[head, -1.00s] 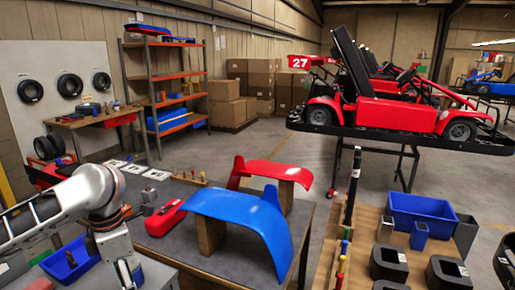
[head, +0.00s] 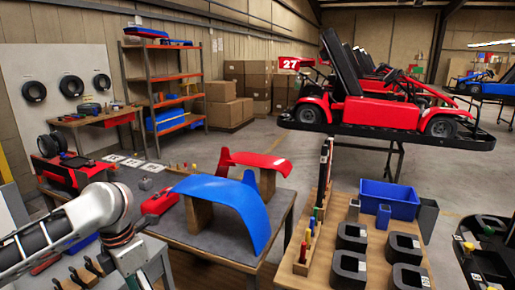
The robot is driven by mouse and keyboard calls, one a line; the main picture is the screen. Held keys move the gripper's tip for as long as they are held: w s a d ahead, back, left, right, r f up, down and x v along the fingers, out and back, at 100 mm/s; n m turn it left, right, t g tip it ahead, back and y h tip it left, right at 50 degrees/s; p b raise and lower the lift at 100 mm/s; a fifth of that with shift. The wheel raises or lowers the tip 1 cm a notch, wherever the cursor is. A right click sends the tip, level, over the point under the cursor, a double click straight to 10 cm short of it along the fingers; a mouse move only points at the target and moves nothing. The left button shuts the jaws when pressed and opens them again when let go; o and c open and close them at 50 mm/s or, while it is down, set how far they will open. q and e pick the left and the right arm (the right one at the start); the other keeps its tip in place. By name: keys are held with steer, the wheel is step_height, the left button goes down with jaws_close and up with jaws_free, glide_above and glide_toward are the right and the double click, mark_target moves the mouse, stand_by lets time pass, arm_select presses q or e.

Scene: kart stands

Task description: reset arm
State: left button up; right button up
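My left arm comes in from the lower left of the head view, over the near left part of the dark workbench (head: 190,232). Only its white and silver links show; the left gripper's fingers are below the picture's edge. My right arm and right gripper do not show in this view. A blue curved panel (head: 238,200) and a red curved panel (head: 252,161) rest on blocks on the workbench, to the right of my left arm and apart from it.
A wooden table (head: 318,250) at right holds several black blocks, a blue bin (head: 388,197) and small coloured pegs. A red kart (head: 385,110) sits on a raised stand behind. The floor between shows free room.

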arm_select(q)
steer(key=s+d+f+n+t+h, duration=0.25)
steer(key=d+f+n, duration=0.55)
steer(key=f+n, duration=0.4)
steer(key=s+d+f+n+t+h, duration=0.1)
steer(key=d+f+n+t+h, duration=0.25)
steer(key=d+f+n, duration=0.65)
steer(key=s+a+f+n+t+y, duration=0.2)
steer(key=s+a+f+n, duration=0.2)
steer(key=s+a+n, duration=0.2)
steer(key=s+a+f+n+t+y, duration=0.2)
steer(key=s+a+n, duration=0.5)
steer(key=n, duration=0.4)
steer(key=shift+a+f+n+y, duration=0.2)
steer(key=shift+f+n+y, duration=0.15)
steer(key=shift+f, duration=0.55)
